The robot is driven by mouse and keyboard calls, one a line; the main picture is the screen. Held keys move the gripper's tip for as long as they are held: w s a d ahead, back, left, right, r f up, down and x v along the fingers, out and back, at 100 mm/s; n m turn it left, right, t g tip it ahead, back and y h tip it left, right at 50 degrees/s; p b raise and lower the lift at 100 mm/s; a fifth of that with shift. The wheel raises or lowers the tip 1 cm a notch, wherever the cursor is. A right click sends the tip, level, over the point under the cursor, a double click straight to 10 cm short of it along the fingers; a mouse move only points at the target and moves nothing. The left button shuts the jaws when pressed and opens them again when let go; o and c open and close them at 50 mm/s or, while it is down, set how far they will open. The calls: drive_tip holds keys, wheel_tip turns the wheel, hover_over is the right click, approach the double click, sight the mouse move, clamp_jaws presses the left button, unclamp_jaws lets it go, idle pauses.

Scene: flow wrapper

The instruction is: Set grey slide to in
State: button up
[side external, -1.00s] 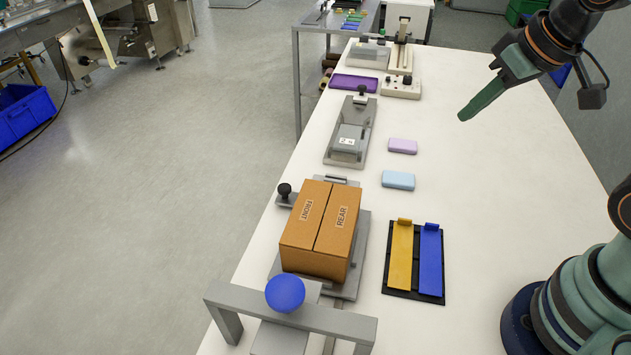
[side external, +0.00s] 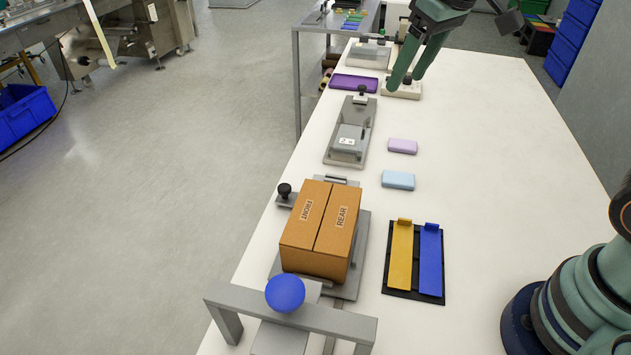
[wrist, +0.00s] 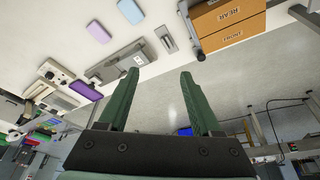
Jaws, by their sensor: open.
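A grey slide unit (side external: 350,130) lies on the white table. It has a grey base plate, a grey block (side external: 348,139) with a small white label at its near end, and a black knob (side external: 361,91) at its far end. It also shows in the wrist view (wrist: 118,64), partly behind my left finger. My gripper (side external: 405,82) is open and empty, beyond the slide unit and to its right. It appears above the white switch box in the side view. The wrist view shows both fingers (wrist: 159,74) spread apart with nothing between them.
A purple tray (side external: 354,83) and a white switch box (side external: 401,91) lie near the gripper. A lavender block (side external: 402,146) and a light blue block (side external: 398,180) lie right of the slide unit. A brown carton (side external: 320,230) stands nearer. The table's right side is clear.

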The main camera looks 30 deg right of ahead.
drive_tip(key=w+a+f+n+g, duration=0.2)
drive_tip(key=w+a+f, duration=0.2)
drive_tip(key=w+a, duration=0.5)
drive_tip(key=n+g, duration=0.2)
approach(284, 187)
drive_tip(key=shift+h, duration=0.3)
drive_tip(key=f, duration=0.8)
drive_tip(key=shift+a, duration=0.2)
clamp_jaws()
idle(0.4)
